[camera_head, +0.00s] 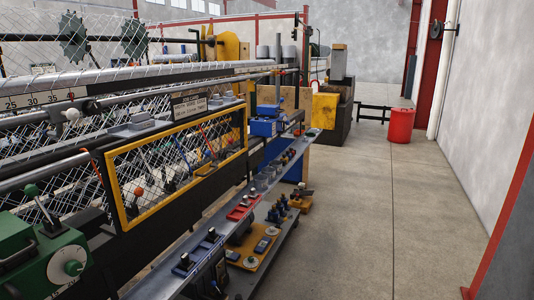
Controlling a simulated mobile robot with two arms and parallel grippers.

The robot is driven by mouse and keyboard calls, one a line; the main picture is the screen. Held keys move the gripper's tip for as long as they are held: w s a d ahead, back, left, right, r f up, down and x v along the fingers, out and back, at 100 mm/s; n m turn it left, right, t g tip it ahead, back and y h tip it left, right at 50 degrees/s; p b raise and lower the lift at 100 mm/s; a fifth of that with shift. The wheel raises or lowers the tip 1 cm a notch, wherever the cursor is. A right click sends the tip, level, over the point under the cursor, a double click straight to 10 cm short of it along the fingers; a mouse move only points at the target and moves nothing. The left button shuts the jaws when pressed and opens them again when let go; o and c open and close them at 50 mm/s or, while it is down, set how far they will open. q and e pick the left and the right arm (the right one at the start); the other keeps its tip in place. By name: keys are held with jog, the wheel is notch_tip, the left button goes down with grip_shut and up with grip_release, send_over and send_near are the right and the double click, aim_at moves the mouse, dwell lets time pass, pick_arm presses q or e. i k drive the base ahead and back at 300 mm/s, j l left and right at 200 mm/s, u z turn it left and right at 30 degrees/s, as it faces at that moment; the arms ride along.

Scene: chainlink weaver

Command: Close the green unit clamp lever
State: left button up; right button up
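The green unit (62,262) is a green metal box at the lower left of the head view, partly cut off by the left edge. A lever with a green ball knob (30,190) stands on its top. A round pale dial (68,262) is on the front face of the unit. I cannot tell from this view how far the clamp is open. Neither of my grippers is in view.
A yellow-framed mesh guard (135,215) stands right of the unit. A long grey shelf (165,282) with tools and small devices runs along the machine's front. A red bin (401,125) stands far off near the wall. The concrete floor (350,225) is clear on the right.

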aim_at(31, 191)
jog(key=u, duration=1.4)
jog(key=l+u, duration=0.25)
jog(key=i+j, duration=0.05)
